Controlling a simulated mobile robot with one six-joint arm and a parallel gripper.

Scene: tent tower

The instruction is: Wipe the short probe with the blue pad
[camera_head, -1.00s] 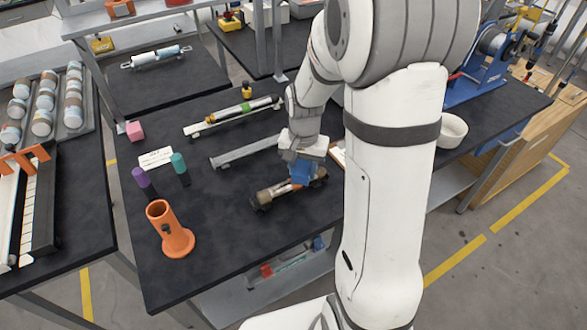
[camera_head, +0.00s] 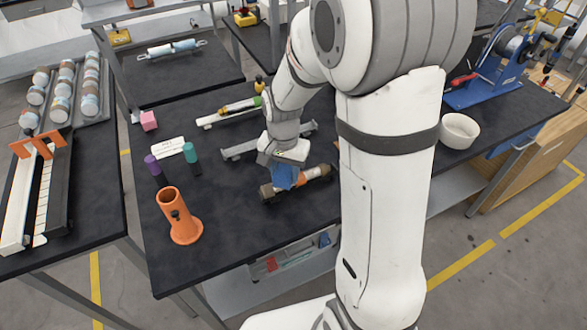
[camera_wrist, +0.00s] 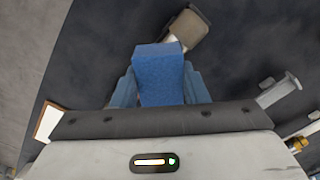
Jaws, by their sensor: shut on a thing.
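The short probe (camera_head: 312,174) is a brown and pale cylinder with dark ends, lying on the black table in front of the grey rail. The blue pad (camera_head: 284,180) is at the probe's left part and hides some of it. My gripper (camera_head: 283,163) is shut on the pad from above. In the wrist view the blue pad (camera_wrist: 160,75) sits between the two blue fingers of my gripper (camera_wrist: 161,90). A brown end of the short probe (camera_wrist: 190,25) shows beyond the pad. I cannot tell whether pad and probe touch.
An orange holder (camera_head: 180,218) stands at the front left, near purple (camera_head: 152,164) and green-topped (camera_head: 190,152) markers. A longer probe (camera_head: 240,105) lies at the back. A white bowl (camera_head: 459,131) stands right.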

